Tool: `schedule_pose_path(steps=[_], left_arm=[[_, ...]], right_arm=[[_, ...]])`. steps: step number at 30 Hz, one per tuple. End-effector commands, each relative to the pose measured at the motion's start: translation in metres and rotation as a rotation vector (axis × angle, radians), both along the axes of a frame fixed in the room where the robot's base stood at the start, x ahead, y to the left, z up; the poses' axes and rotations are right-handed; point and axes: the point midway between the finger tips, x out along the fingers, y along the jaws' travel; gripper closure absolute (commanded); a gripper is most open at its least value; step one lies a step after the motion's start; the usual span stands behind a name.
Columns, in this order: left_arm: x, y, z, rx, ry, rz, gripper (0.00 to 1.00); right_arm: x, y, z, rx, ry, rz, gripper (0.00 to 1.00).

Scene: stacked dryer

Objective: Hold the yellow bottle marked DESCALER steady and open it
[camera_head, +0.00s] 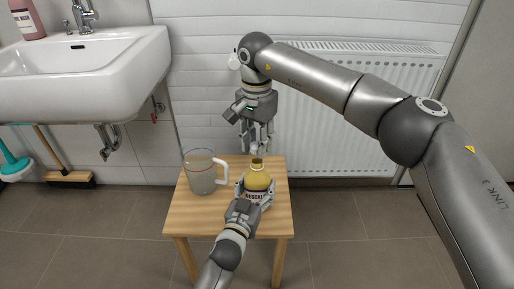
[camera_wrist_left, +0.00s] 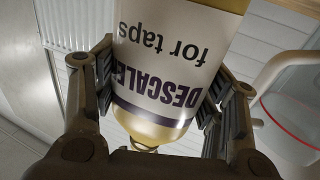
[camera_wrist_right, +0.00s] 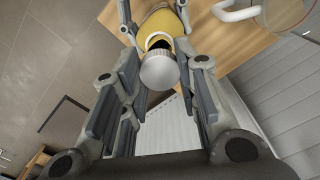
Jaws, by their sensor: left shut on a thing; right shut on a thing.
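The yellow DESCALER bottle (camera_head: 257,180) stands on the small wooden table; its label also shows in the left wrist view (camera_wrist_left: 168,75). My left gripper (camera_head: 256,191) is shut around the bottle's body, one finger on each side. My right gripper (camera_head: 258,146) is above the bottle, pointing down, and is shut on the grey cap (camera_wrist_right: 159,70). In the right wrist view the cap is apart from the bottle, and a dark opening shows in the bottle's neck (camera_wrist_right: 157,42). The cap is small in the head view.
A clear jug (camera_head: 202,177) with a white handle stands left of the bottle on the table (camera_head: 183,218). A white radiator (camera_head: 340,120) is on the wall behind. A sink (camera_head: 85,75) is at the left, with a broom (camera_head: 66,180) below. The table's front left is clear.

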Motion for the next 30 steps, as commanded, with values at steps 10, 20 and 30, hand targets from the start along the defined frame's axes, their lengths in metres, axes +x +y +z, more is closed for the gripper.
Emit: schedule_pose_path(steps=[10,20,30], left_arm=[[-0.0002,0.0001,-0.0010,0.000,0.002,0.000,0.34],[-0.0001,0.0000,-0.0004,0.000,0.001,0.000,0.10],[-0.0095,0.0035,-0.0013,0.001,0.002,0.000,0.10]], right_arm=[[0.0000,-0.0001,0.0148,-0.001,0.000,0.000,0.99],[0.0001,-0.0002,0.0146,-0.001,0.001,0.000,0.99],[0.0001,-0.0004,0.0145,-0.001,0.001,0.000,0.99]])
